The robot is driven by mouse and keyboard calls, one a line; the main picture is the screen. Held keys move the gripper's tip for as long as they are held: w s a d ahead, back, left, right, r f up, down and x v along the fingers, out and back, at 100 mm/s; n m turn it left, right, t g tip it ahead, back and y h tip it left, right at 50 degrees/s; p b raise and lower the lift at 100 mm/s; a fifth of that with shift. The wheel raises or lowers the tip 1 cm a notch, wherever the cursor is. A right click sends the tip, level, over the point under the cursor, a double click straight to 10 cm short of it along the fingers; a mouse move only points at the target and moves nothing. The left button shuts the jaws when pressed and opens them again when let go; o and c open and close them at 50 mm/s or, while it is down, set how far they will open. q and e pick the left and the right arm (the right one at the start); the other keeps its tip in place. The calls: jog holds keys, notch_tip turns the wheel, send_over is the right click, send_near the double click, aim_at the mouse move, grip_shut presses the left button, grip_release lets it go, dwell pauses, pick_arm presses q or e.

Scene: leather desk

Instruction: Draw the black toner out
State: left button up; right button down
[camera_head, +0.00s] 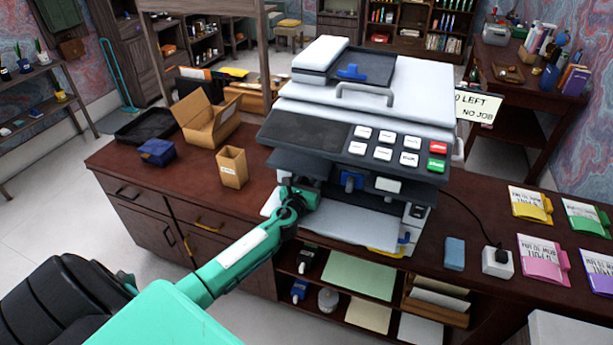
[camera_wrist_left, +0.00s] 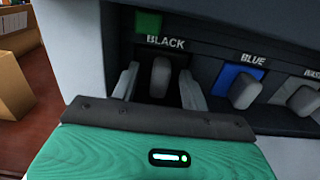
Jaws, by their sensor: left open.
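The black toner (camera_wrist_left: 160,76) shows in the left wrist view as a grey upright handle in a dark slot under the label "BLACK", with a green square above it. My left gripper (camera_wrist_left: 160,88) is open, one finger on each side of this handle; I cannot tell whether either finger touches it. In the head view my left gripper (camera_head: 303,195) is at the left of the printer's (camera_head: 395,105) front opening and hides the black toner there. The blue toner handle (camera_wrist_left: 245,92) sits to the right on a blue patch. My right gripper is not in view.
A third grey handle (camera_wrist_left: 305,100) is at the right edge of the wrist view, its label cut off. In the head view, a small cardboard box (camera_head: 232,167) stands left of the printer. A paper tray (camera_head: 350,226) juts out below the opening. Several coloured folders lie on the right.

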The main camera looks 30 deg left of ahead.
pick_arm(q)
jog(key=shift+c, duration=0.4)
grip_shut()
jog(key=c, duration=0.7)
grip_release()
grip_shut()
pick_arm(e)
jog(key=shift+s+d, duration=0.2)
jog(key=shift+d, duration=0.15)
